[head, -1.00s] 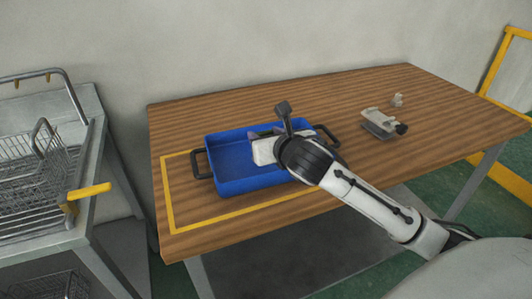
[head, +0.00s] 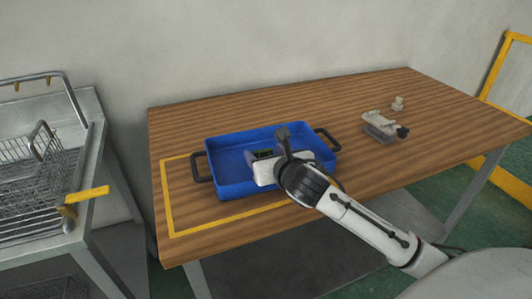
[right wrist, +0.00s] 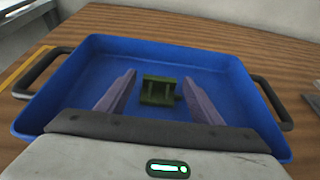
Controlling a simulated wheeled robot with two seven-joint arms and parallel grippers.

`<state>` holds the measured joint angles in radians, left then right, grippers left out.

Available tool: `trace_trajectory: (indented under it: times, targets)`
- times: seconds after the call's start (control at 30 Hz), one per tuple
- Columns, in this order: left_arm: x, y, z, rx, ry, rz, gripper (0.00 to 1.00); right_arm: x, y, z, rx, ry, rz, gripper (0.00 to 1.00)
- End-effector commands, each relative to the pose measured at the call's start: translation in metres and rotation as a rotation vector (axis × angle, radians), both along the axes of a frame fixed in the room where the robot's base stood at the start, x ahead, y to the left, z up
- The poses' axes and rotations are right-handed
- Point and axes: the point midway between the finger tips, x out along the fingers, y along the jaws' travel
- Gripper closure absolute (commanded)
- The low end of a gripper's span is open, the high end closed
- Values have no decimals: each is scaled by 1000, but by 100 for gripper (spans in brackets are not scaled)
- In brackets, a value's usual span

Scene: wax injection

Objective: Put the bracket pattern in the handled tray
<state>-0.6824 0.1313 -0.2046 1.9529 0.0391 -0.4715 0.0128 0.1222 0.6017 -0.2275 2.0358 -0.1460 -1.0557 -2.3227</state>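The blue handled tray (head: 228,164) lies on the wooden table and has a dark handle at each end. A small dark green bracket pattern (right wrist: 158,90) shows inside the tray in the right wrist view, apparently on its floor. In the head view the bracket pattern (head: 263,154) is partly covered by my gripper. My right gripper (right wrist: 159,79) is over the tray with its two purple fingers spread. The bracket pattern is between and just beyond the fingers, with a gap on either side. My left gripper is not in view.
A grey fixture with a dark knob (head: 382,128) and a small pale part (head: 397,104) stand on the table to the right. Yellow tape (head: 170,205) marks the table around the tray's left. A wire basket (head: 35,165) is on the metal stand at left.

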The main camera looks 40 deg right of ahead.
Motion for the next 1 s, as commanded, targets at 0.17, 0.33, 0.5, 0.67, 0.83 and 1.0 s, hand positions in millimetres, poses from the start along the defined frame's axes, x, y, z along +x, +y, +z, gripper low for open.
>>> trace_trajectory:
  times: [0.17, 0.33, 0.5, 0.67, 0.83, 1.0]
  targets:
    - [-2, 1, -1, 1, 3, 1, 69, 0, 0, 1, 0, 0, 0, 40]
    - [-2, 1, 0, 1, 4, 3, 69, -9, 3, 7, -1, 0, 2, 40]
    - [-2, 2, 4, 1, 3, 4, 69, -39, 12, 21, -4, 1, 3, 40]
    - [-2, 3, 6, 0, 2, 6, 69, -70, 21, 34, -2, 1, 3, 40]
    - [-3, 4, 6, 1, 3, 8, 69, -94, 28, 44, 0, 1, 2, 40]
    - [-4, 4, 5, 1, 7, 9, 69, -105, 31, 49, -1, 0, 0, 40]
